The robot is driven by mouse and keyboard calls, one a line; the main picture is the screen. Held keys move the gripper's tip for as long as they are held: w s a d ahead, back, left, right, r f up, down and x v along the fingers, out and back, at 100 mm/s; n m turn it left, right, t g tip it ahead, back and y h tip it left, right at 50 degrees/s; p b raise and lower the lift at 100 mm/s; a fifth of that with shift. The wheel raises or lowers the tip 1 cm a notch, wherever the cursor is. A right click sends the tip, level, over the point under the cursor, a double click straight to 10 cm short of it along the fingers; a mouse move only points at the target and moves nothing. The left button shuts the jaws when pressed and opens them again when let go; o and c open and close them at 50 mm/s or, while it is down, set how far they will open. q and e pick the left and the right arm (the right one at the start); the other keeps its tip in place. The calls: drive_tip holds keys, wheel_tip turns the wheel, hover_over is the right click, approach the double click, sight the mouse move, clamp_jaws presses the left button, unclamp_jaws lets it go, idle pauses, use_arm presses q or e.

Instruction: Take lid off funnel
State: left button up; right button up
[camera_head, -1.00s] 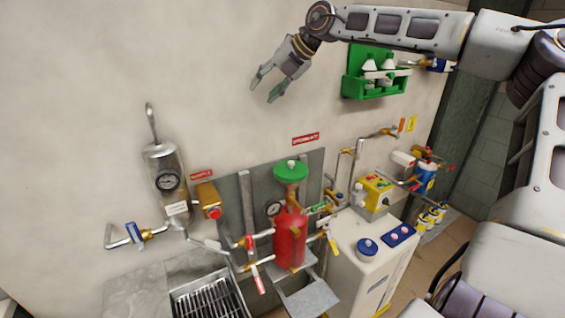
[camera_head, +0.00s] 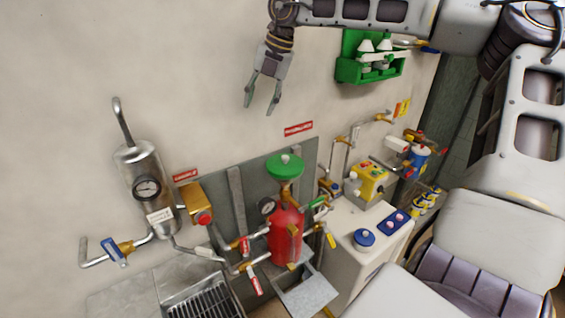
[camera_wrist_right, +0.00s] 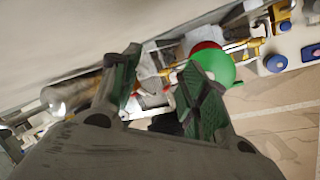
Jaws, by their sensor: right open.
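The green funnel lid (camera_head: 284,166) with a small pale knob sits on top of the funnel above a red tank (camera_head: 286,234). The funnel itself is mostly hidden under the lid. My right gripper (camera_head: 260,110) is open and empty, above and slightly left of the lid, with its fingers pointing down. In the right wrist view the green lid (camera_wrist_right: 214,66) shows beyond the gripper's right finger, which covers part of it. My left gripper is in neither view.
A steel cylinder with a gauge (camera_head: 147,188) stands left. A green wall rack (camera_head: 370,66) holds white bottles at upper right. A white cabinet (camera_head: 345,248) with a blue knob is right of the tank. Pipes and valves surround the tank.

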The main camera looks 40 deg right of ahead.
drive_tip(key=shift+s+d+m+g, duration=0.6)
drive_tip(key=m+g+h, duration=0.2)
drive_tip(key=m, duration=0.3)
hover_over(285, 156)
drive_tip(key=f, duration=0.2)
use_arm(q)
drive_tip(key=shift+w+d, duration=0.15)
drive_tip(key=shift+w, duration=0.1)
use_arm(e)
drive_tip(key=shift+s+d+r+m, duration=0.15)
drive_tip(key=shift+s+r+m, duration=0.1)
drive_tip(key=shift+m, duration=0.05)
drive_tip(key=shift+f, duration=0.1)
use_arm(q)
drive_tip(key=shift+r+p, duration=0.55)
use_arm(e)
drive_tip(key=shift+f, duration=4.25)
drive_tip(key=shift+f, duration=0.15)
drive_tip(key=shift+w+a+f+p, duration=0.15)
drive_tip(key=shift+f+p, duration=0.25)
drive_tip(key=shift+f, duration=0.35)
drive_tip(key=shift+a+f+p, duration=0.15)
drive_tip(key=shift+f+p, duration=0.2)
drive_tip(key=shift+f, duration=0.35)
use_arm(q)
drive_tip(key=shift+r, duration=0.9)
use_arm(e)
drive_tip(key=shift+f, duration=1)
